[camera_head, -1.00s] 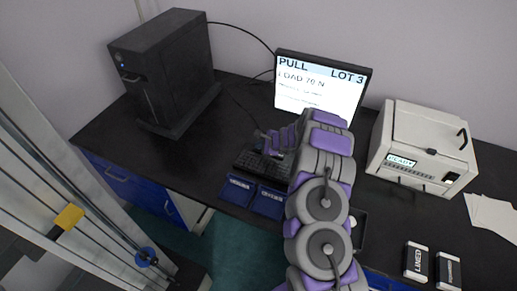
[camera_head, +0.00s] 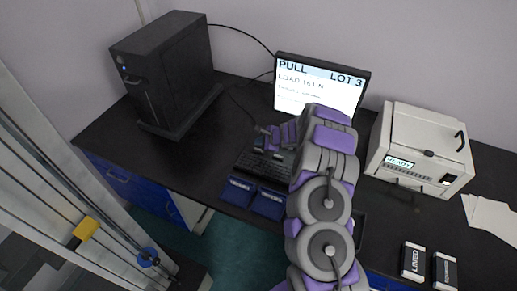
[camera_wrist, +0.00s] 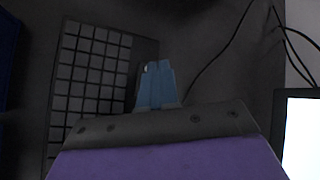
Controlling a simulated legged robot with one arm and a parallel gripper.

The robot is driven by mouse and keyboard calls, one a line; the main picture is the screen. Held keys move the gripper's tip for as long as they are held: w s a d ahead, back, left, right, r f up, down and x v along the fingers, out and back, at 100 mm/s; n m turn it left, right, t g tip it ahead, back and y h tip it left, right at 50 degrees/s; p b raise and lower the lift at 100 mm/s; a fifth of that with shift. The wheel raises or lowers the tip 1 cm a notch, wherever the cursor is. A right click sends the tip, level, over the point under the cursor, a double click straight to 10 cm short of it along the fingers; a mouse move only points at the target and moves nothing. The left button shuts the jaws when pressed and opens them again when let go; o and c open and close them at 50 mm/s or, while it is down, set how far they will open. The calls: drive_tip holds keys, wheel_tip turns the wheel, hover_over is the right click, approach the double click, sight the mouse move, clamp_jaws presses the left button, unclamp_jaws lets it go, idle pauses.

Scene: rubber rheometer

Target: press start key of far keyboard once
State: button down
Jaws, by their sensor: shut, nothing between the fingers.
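The black keyboard (camera_head: 252,162) lies on the dark bench in front of the monitor, partly hidden by my arm. In the wrist view its grid of dark keys (camera_wrist: 85,75) fills the left side. My gripper (camera_head: 262,140) is over the keyboard's far part. In the wrist view my gripper (camera_wrist: 157,66) shows as blue fingers, shut and empty, at the right edge of the keyboard. A small pale spot shows beside the fingertips; I cannot tell which key is the start key, or whether the tips touch anything.
The lit monitor (camera_head: 318,84) reads "PULL LOT 3" behind my arm. A black tower (camera_head: 165,75) stands at left, a white box-shaped machine (camera_head: 422,150) reading "READY" at right. Two blue bins (camera_head: 238,190) sit at the front edge. Two small labelled boxes (camera_head: 413,262) lie front right.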

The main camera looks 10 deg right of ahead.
sight(259, 151)
drive_tip(key=shift+r+p, duration=0.75)
drive_tip(key=shift+r, duration=0.85)
drive_tip(key=s+a+r+n+g+y, duration=0.25)
drive_tip(key=s+a+r+n, duration=0.4)
drive_tip(key=a+r, duration=0.55)
drive_tip(key=s+a+r+n+g, duration=0.3)
drive_tip(key=s+r+n, duration=0.2)
drive_tip(key=s+r, duration=0.7)
drive_tip(key=s+d+r+n+g+h+b, duration=0.1)
drive_tip(key=s+n, duration=0.1)
drive_tip(key=s, duration=0.7)
drive_tip(key=s+d+r+n+g+h, duration=0.1)
drive_tip(key=s+d+n+h, duration=0.15)
drive_tip(key=s, duration=0.65)
drive_tip(key=s+d+n+h, duration=0.1)
drive_tip(key=s+d, duration=0.4)
drive_tip(key=s, duration=0.5)
drive_tip(key=s+d+n+g+h, duration=0.1)
drive_tip(key=s+d+n+h, duration=0.1)
drive_tip(key=s+d, duration=0.4)
drive_tip(key=s+h, duration=0.1)
drive_tip(key=s, duration=0.2)
drive_tip(key=shift+s+h+b, duration=0.3)
drive_tip(key=shift+s+b, duration=0.05)
drive_tip(key=shift+b, duration=0.05)
